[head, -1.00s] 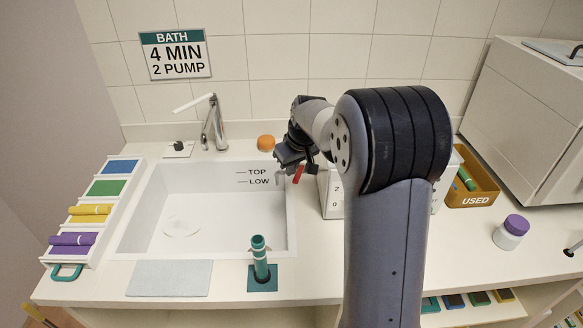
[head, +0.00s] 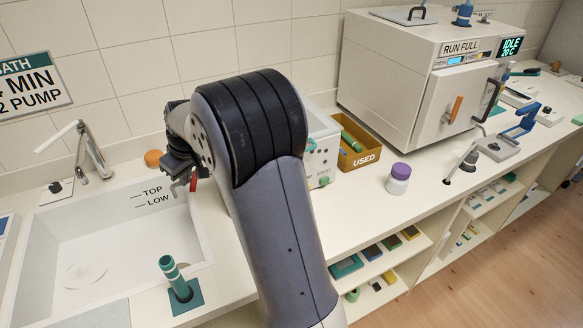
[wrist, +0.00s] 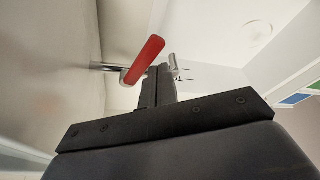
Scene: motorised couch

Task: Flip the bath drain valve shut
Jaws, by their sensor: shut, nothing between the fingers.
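The drain valve's red lever (head: 193,182) shows in the head view just beside my gripper (head: 176,182), by the right end of the sink basin (head: 105,235). In the wrist view the red lever (wrist: 146,60) sits tilted on a short metal pipe (wrist: 103,67) coming from the pale wall on the left. My gripper (wrist: 158,80) is shut and empty, its narrow fingers close beside the lever. I cannot tell whether they touch it. My arm hides part of the valve's surroundings in the head view.
A tap (head: 90,155) stands behind the basin, and an orange round object (head: 153,158) is on the counter near it. A teal tube (head: 172,275) stands at the front rim. A white box (head: 322,150) and the USED bin (head: 362,150) are right of my arm.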

